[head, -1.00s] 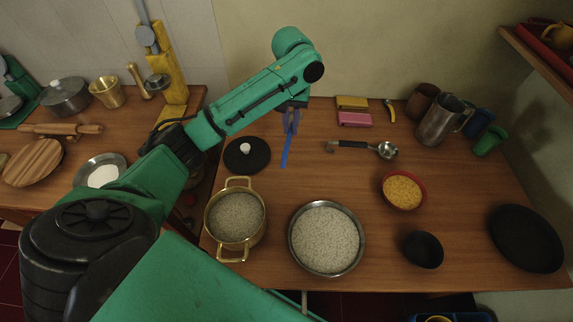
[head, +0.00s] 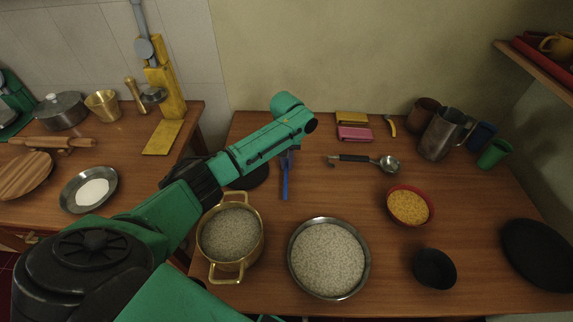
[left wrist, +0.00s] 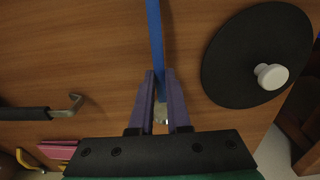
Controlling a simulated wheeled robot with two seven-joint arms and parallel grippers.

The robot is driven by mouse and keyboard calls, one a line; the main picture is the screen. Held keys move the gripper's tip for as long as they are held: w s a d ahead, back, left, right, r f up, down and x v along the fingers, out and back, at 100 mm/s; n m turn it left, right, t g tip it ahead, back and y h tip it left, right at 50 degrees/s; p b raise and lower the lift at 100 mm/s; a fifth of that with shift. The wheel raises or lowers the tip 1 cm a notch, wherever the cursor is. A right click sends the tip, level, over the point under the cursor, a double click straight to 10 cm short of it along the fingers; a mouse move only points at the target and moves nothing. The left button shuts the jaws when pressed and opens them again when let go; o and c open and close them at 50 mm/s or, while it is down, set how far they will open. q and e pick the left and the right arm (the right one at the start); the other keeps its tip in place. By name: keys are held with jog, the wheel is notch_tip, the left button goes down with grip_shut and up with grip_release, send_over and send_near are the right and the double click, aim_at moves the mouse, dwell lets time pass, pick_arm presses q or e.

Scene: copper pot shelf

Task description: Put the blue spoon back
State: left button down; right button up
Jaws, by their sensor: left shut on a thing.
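My left gripper (head: 289,157) is shut on the blue spoon (head: 285,185), over the back left of the right-hand wooden table. In the left wrist view the two purple fingers (left wrist: 160,73) close around the spoon's blue strip (left wrist: 155,35), which runs out past the top edge. A pale, shiny bit shows between the fingers below the blue part. I cannot tell whether the spoon touches the table. My right gripper is not in view.
The black lid (left wrist: 257,55) with a white knob lies beside the spoon, partly behind my arm in the head view. The brass pot (head: 231,238) and grain pan (head: 328,259) stand in front. A ladle (head: 365,160), pink sponge (head: 354,133) and red bowl (head: 409,205) lie right.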

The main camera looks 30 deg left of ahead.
aim_at(286, 166)
pick_arm(q)
jog(key=shift+w+f, duration=0.1)
jog(key=shift+f, duration=0.35)
jog(key=c, duration=0.9)
grip_release()
notch_tip(286, 166, up, 12)
jog(key=shift+r, duration=0.1)
